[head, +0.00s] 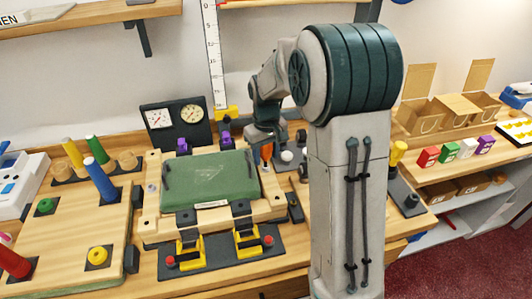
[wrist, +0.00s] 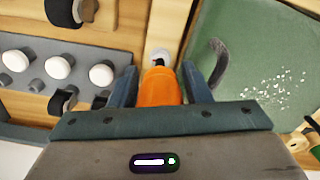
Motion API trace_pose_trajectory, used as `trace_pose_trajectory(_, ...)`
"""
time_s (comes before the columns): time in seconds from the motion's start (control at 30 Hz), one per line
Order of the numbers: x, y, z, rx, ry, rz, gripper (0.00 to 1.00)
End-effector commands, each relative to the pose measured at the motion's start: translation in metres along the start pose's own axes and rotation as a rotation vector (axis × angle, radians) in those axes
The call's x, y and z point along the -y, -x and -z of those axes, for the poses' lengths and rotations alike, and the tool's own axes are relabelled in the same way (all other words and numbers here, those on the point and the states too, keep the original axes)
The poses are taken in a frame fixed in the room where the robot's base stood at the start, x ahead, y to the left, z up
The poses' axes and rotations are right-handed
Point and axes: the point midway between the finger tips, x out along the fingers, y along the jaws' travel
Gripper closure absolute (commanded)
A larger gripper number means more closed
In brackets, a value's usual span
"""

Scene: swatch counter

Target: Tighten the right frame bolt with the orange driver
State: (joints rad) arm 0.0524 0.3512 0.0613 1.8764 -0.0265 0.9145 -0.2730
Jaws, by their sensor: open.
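The orange driver (head: 266,152) stands upright at the right side of the wooden frame (head: 272,208), which holds a green panel (head: 210,180). In the wrist view the orange handle (wrist: 160,88) is between the two fingers of my gripper (wrist: 160,82), with a narrow gap on each side. My gripper is open around the handle and also shows in the head view (head: 265,141). The driver's dark tip points at a pale round bolt head (wrist: 158,57) on the wood beside the panel; I cannot tell whether it is seated. The bolt is hidden in the head view.
A grey plate with white knobs (wrist: 60,65) lies left of the driver in the wrist view. Yellow clamps (head: 190,255) sit along the frame's front edge. A peg board (head: 65,235) is at the left, and two gauges (head: 175,118) stand behind.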

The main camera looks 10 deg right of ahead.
Motion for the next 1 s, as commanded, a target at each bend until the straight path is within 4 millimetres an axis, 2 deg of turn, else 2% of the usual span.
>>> trace_pose_trajectory(0.03, 0.0000, -0.0001, 0.0000, 0.000, -0.001, 0.000, 0.64)
trace_pose_trajectory(0.1, 0.0000, -0.0001, 0.0000, 0.000, -0.001, 0.000, 0.84)
trace_pose_trajectory(0.13, 0.0000, -0.0001, 0.0000, 0.000, -0.001, 0.000, 0.90)
trace_pose_trajectory(0.37, 0.0004, -0.0005, 0.0001, 0.000, -0.069, 0.000, 0.90)
trace_pose_trajectory(1.0, 0.0027, 0.0005, 0.0022, -0.001, -0.866, 0.000, 0.90)
